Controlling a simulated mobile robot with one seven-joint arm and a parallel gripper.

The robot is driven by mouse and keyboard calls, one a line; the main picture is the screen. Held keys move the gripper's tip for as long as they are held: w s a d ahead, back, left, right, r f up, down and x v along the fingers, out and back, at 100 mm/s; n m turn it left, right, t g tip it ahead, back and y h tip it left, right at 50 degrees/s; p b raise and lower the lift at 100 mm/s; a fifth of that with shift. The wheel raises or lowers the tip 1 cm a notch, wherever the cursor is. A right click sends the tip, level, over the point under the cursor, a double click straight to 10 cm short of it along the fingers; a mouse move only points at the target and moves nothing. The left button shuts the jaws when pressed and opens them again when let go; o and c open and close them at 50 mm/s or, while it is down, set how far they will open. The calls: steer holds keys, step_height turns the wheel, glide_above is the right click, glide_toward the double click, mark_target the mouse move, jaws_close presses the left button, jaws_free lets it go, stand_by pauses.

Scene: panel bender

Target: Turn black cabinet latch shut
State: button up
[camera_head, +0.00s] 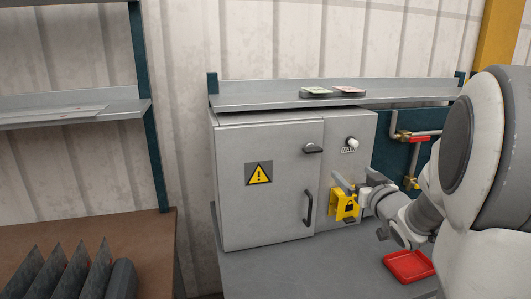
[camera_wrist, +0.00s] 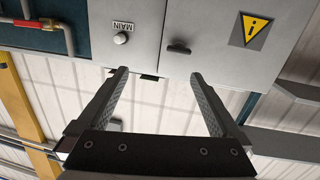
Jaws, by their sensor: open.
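The grey cabinet (camera_head: 265,215) stands on a bench, its door bearing a yellow warning triangle (camera_head: 258,174). The small black latch (camera_head: 313,149) lies about level near the door's upper right edge. It also shows in the wrist view (camera_wrist: 179,48), beyond my fingertips and a little right of the gap between them. I cannot tell whether the door is fully closed. My gripper (camera_head: 350,181) is in front of the narrow right panel, lower than the latch and to its right. In the wrist view my gripper (camera_wrist: 158,74) is open and empty, apart from the latch.
A black door handle (camera_head: 308,208) is below the latch. A white knob (camera_head: 352,143) with a MAIN label and a yellow padlock plate (camera_head: 344,204) are on the right panel. A shelf (camera_head: 400,90) runs above. A red tray (camera_head: 409,266) lies on the bench (camera_head: 290,273).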

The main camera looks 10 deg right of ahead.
steer(key=a+y, duration=0.2)
steer(key=p, duration=0.3)
glide_toward(315, 150)
steer(key=shift+n+t, duration=0.4)
steer(key=w, duration=0.9)
steer(key=shift+w+a+f, duration=0.15)
steer(key=shift+w+f, duration=0.2)
steer(key=shift+f, duration=0.05)
steer(key=shift+c, duration=0.3)
steer(key=c, duration=1.2)
